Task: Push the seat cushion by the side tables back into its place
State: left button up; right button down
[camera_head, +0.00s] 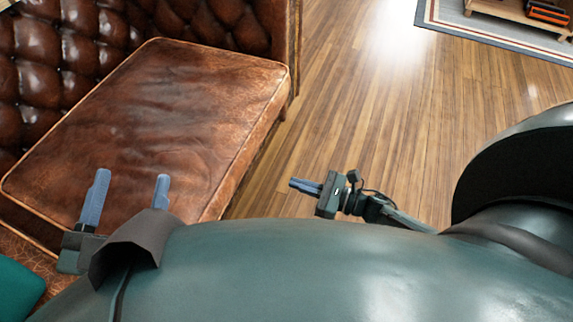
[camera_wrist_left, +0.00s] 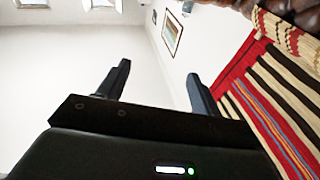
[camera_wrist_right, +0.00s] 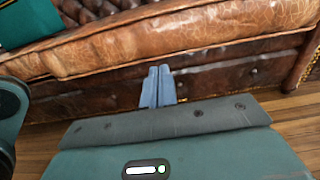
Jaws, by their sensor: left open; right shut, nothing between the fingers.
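The brown leather seat cushion (camera_head: 165,110) with pale piping lies on the tufted leather sofa (camera_head: 75,65). It sits askew in the head view, and lower cracked leather (camera_head: 30,247) shows beside its near left edge. My left gripper (camera_head: 131,190) is open and appears over the near part of the cushion; I cannot tell whether it touches. In the left wrist view its fingers (camera_wrist_left: 160,86) have nothing between them. My right gripper (camera_head: 304,187) is shut and empty, over the floor right of the cushion. In the right wrist view its fingertips (camera_wrist_right: 157,72) point at the sofa's front, below a leather edge (camera_wrist_right: 200,38).
A teal pillow (camera_head: 18,285) lies at the lower left. The wooden floor (camera_head: 370,100) is clear to the right. A rug (camera_head: 480,30) with a low wooden table (camera_head: 520,14) is at the back right. A striped textile (camera_wrist_left: 275,110) shows in the left wrist view.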

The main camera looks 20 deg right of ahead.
pick_arm(q)
jog(key=r+m+h+b, duration=0.1)
jog(key=w+r+m+t+h+b, duration=0.1)
jog(key=r, duration=0.1)
jog(key=shift+a, duration=0.15)
pick_arm(e)
jog(key=x, duration=1.2)
pick_arm(q)
jog(key=shift+w, duration=0.1)
jog(key=shift+b, duration=0.3)
